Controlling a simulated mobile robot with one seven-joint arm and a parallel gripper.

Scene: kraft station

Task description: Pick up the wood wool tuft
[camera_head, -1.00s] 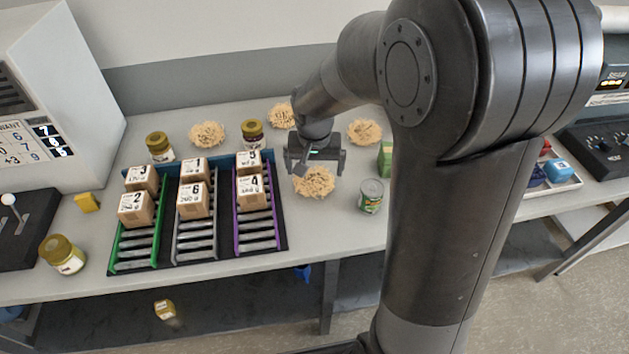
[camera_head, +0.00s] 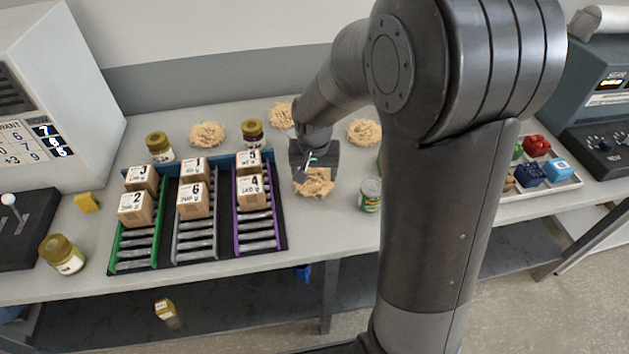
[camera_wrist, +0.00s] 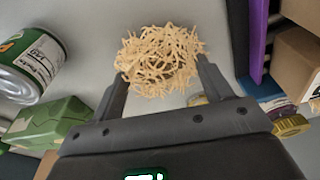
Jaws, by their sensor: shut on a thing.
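A pale wood wool tuft (camera_head: 315,184) lies on the table to the right of the lane rack. My gripper (camera_head: 314,172) is down at this tuft and shut on it. In the wrist view the tuft (camera_wrist: 160,62) sits between the two fingers of my gripper (camera_wrist: 162,80), with its far part sticking out past the tips. Other similar tufts lie behind: one at the back left (camera_head: 207,134), one at the back middle (camera_head: 281,115), partly hidden by my arm, and one at the back right (camera_head: 364,132).
A rack (camera_head: 284,240) with several numbered cartons stands close on the left. A can (camera_head: 370,195) stands close on the right; a green box (camera_wrist: 52,124) is near it. Lidded jars (camera_head: 252,133) stand behind the rack. A tray (camera_head: 566,184) of coloured items is at far right.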

